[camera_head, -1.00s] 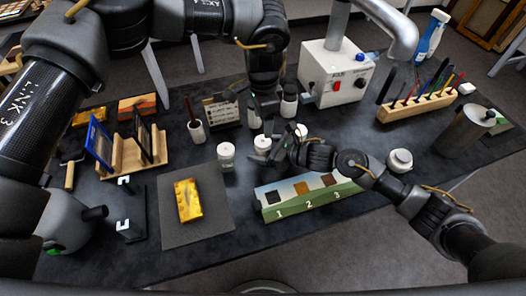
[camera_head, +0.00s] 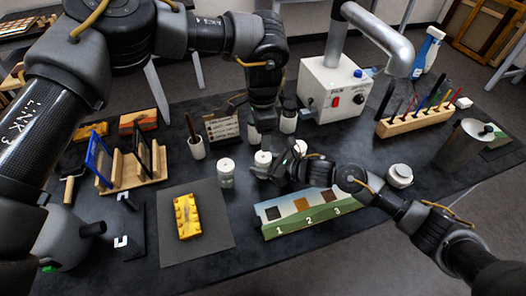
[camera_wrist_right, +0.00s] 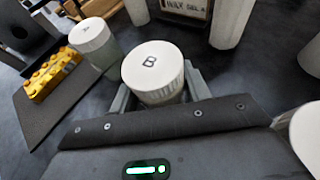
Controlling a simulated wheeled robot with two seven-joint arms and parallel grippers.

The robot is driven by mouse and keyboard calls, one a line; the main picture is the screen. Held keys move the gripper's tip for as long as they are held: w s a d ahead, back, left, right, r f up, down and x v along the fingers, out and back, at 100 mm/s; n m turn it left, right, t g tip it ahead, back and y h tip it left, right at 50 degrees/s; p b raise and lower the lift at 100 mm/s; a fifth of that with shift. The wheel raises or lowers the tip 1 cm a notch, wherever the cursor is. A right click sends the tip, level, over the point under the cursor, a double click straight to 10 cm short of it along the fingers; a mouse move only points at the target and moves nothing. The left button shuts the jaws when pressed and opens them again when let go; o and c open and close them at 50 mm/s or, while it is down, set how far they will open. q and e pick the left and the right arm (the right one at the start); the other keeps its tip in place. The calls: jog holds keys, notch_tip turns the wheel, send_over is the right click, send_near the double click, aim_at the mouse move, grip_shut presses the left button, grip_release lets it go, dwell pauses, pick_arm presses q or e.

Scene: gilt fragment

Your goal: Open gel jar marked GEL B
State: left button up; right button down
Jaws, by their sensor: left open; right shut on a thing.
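The GEL B jar is a small clear jar with a white lid marked B (camera_wrist_right: 153,66). In the head view its white lid (camera_head: 263,157) shows mid-table, upright. My right gripper (camera_head: 268,170) reaches it from the right and is shut around the jar's body below the lid; its fingers (camera_wrist_right: 158,98) flank the jar in the wrist view. The lid appears seated on the jar. My left gripper (camera_head: 264,137) is open, pointing down just behind and above the jar; its fingertips are partly hidden against dark surroundings.
A jar marked A (camera_head: 226,166) stands to the left, and another white-lidded jar (camera_head: 300,147) to the right. A numbered strip (camera_head: 309,214) and a yellow fragment (camera_head: 187,216) lie in front.

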aim_at(263, 157)
pick_arm(q)
jog(key=m, duration=1.1)
jog(key=shift+s, duration=0.15)
jog(key=m, duration=1.7)
jog(key=shift+s+d+m, duration=0.1)
jog(key=shift+m, duration=0.3)
jog(key=m, duration=0.4)
jog(key=shift+m, duration=0.4)
jog(key=m, duration=0.4)
jog(key=shift+s+m, duration=0.1)
jog(key=shift+m, duration=0.2)
jog(key=m, duration=0.5)
jog(key=shift+d+m, duration=0.1)
jog(key=shift+m, duration=0.3)
jog(key=shift+f, duration=4.05)
